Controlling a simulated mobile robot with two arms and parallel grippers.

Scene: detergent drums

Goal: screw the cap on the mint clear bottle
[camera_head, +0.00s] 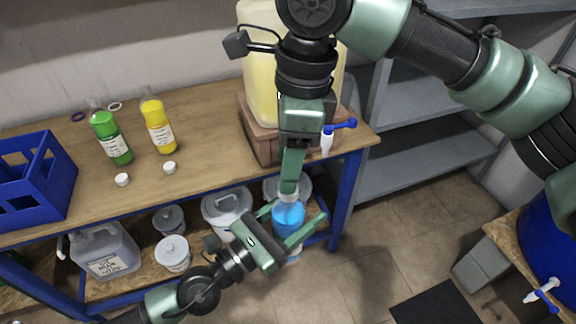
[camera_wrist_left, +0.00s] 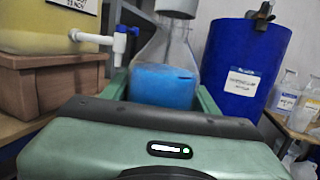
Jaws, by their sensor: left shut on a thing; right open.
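My left gripper (camera_head: 290,228) is shut around the body of a clear bottle (camera_head: 288,214) holding blue liquid, in front of the bench. The bottle also shows in the left wrist view (camera_wrist_left: 165,82), upright, its lower part hidden behind my gripper. A pale grey-white cap (camera_wrist_left: 177,7) sits at the bottle's neck, cut off by the top edge; I cannot tell how tight it is. My right gripper (camera_head: 290,185) is open, pointing down right over the bottle's top and partly hiding the neck. No readable label shows which scent the bottle is.
On the bench stand a green bottle (camera_head: 111,138), a yellow bottle (camera_head: 158,127), two loose white caps (camera_head: 122,180) and a blue crate (camera_head: 38,182). A yellow drum (camera_head: 262,85) with a blue-handled tap (camera_head: 338,128) is close behind my right gripper. A blue drum (camera_wrist_left: 243,65) stands at right.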

